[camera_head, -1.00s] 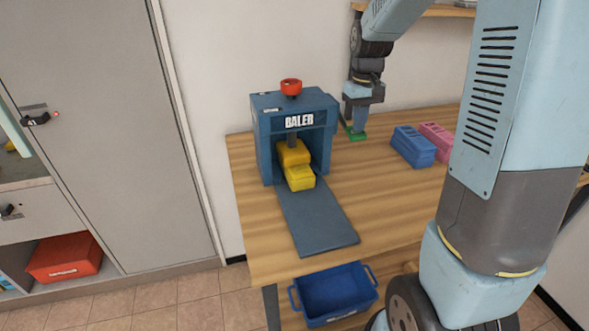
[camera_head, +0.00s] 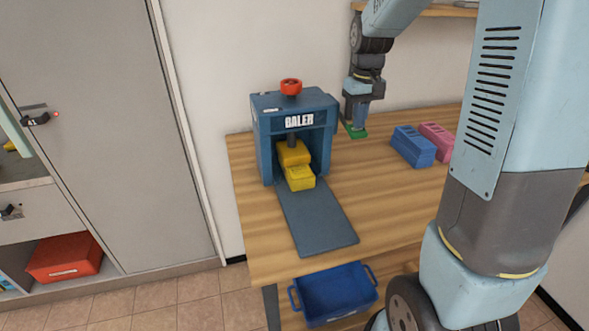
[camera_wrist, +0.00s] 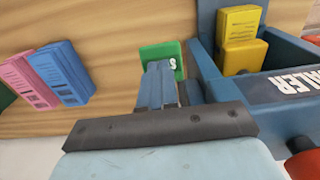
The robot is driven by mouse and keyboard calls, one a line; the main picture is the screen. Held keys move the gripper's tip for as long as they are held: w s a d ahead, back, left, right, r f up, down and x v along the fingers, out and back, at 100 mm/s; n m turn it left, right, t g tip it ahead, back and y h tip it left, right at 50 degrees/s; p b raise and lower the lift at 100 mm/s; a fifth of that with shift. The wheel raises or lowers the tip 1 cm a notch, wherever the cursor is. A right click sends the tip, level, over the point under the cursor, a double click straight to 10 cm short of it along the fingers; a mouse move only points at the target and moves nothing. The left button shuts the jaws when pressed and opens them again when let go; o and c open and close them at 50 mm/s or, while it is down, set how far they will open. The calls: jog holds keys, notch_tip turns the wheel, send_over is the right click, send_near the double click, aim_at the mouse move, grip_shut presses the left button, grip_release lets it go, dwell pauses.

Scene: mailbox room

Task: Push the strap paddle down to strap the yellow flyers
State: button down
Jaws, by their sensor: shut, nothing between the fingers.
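The blue baler (camera_head: 296,112) stands on the wooden table with a red knob on top. Yellow flyers (camera_head: 300,178) lie stacked in its mouth and at the top of its ramp, and also show in the wrist view (camera_wrist: 238,28). The green strap paddle (camera_head: 357,134) sits low, right of the baler. In the wrist view the paddle (camera_wrist: 158,51) shows a white letter and is partly hidden by my fingers. My gripper (camera_head: 358,124) is shut and empty, pointing down right at the paddle; I cannot tell whether it touches. Its fingers also show in the wrist view (camera_wrist: 160,68).
A blue bundle (camera_head: 413,147) and a pink bundle (camera_head: 438,138) stand on the table at right. The baler's dark ramp (camera_head: 317,217) slopes to the table's front. A blue bin (camera_head: 335,294) sits below the edge. The table between ramp and bundles is clear.

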notch_tip(320, 180, up, 10)
jog(key=shift+f, duration=0.2)
dwell(0.7)
jog(key=s+r+m+t, duration=0.2)
jog(key=s+t, duration=0.3)
jog(key=s, duration=2)
jog(key=shift+a+t, duration=0.15)
jog(key=shift+t, duration=0.15)
jog(key=c, duration=1.8)
grip_release()
